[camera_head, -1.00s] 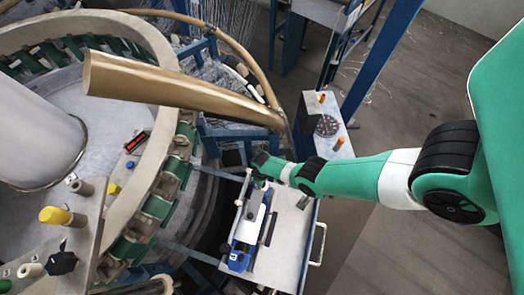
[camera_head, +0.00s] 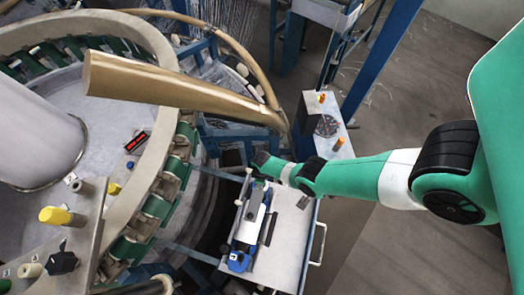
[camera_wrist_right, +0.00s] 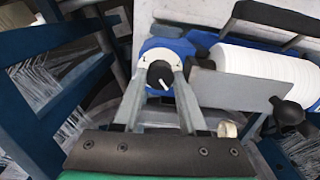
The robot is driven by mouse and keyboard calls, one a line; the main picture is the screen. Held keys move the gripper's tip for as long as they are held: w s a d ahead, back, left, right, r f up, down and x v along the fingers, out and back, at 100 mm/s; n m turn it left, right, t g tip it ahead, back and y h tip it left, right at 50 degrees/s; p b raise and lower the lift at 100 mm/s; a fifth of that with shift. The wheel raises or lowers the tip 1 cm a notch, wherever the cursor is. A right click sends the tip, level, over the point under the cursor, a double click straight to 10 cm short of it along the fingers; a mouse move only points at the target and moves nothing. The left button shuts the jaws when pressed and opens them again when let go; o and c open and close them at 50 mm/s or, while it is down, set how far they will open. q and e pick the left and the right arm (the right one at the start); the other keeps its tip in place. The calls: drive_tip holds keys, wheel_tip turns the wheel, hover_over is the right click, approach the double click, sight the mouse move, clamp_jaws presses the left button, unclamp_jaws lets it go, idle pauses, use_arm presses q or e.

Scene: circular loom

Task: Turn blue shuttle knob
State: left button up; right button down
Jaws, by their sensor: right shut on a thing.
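The blue shuttle (camera_head: 239,262) with a white spool lies on a light metal tray table in the head view. In the right wrist view its blue end (camera_wrist_right: 183,46) and white spool (camera_wrist_right: 262,68) show close up. The round dark knob (camera_wrist_right: 159,73), with a white pointer mark and a white ring around it, is at that blue end. My right gripper (camera_wrist_right: 160,75) has its two fingers on either side of the knob and is shut on it. In the head view my right wrist is over the shuttle's far end, and the fingers are hard to make out. My left gripper is not in view.
The tray table (camera_head: 290,235) has a handle on its right side. The round loom ring (camera_head: 150,195) and a tan curved tube (camera_head: 180,95) stand to the left. A box with orange knobs (camera_head: 325,130) stands behind. Open floor lies at the right.

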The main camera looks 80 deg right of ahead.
drive_tip(key=shift+c, duration=2.2)
unclamp_jaws()
